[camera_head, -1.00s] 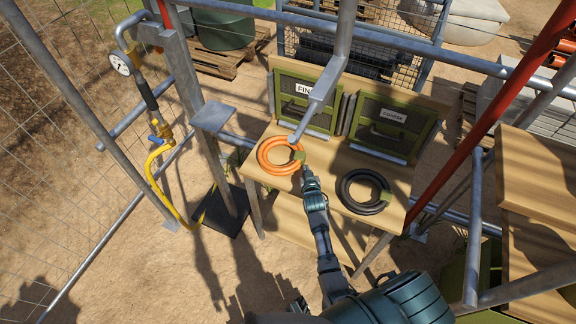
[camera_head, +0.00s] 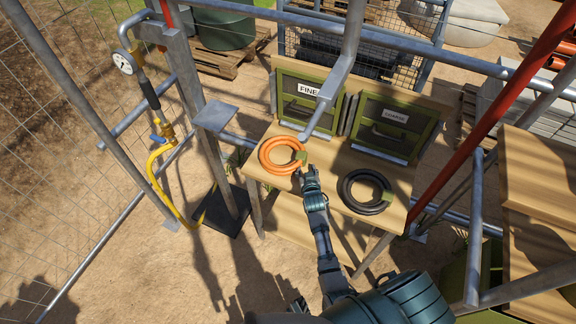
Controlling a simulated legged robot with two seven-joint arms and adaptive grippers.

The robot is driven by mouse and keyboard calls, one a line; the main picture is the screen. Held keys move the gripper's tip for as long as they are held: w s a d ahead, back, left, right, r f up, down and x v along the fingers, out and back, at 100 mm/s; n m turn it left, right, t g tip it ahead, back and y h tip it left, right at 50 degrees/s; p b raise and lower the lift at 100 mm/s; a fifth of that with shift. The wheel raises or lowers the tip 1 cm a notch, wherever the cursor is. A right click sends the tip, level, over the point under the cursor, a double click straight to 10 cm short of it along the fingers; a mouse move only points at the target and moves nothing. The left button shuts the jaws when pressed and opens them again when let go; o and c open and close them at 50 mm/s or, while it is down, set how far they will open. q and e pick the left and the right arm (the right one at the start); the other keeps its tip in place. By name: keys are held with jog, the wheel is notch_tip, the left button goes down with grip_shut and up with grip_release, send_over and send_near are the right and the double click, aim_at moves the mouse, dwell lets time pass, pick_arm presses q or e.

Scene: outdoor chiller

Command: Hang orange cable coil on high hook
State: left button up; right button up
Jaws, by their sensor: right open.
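The orange cable coil (camera_head: 268,164) lies flat on the wooden table, toward its left end. A small olive-green tie wraps its right side. My right gripper (camera_head: 304,170) is open at the right edge of the coil, by the tie. I cannot tell whether the fingers touch it. A grey metal post with a bent lower end (camera_head: 325,98) hangs down just above the coil and looks like the hook; its tip is right over the coil's upper right. My left gripper is not clearly in view.
A black cable coil (camera_head: 347,191) lies on the table (camera_head: 405,190) right of my arm. A red pole (camera_head: 470,130) slants at the right. A yellow hose (camera_head: 153,180) and gauge are at the left.

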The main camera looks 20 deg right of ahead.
jog(key=shift+s+a+r, duration=0.1)
jog(key=shift+a+r, duration=0.05)
jog(key=shift+r, duration=0.05)
pick_arm(q)
jog(key=s+a+p, duration=0.2)
jog(key=s, duration=0.4)
pick_arm(e)
jog(key=shift+s+r, duration=0.2)
jog(key=shift+s, duration=0.25)
jog(key=shift+s+r, duration=0.2)
jog(key=shift+s, duration=0.25)
jog(key=p+v, duration=0.6)
jog(key=shift+s+a+r, duration=0.2)
jog(key=shift+a, duration=0.1)
jog(key=shift+s, duration=0.1)
pick_arm(q)
jog(key=r, duration=0.3)
jog(key=w+r, duration=0.1)
jog(key=r, duration=0.1)
jog(key=shift+w+d+r, duration=0.1)
jog(key=shift+r, duration=0.3)
pick_arm(e)
jog(key=shift+f, duration=0.15)
jog(key=shift+d, duration=0.1)
jog(key=shift+s, duration=0.1)
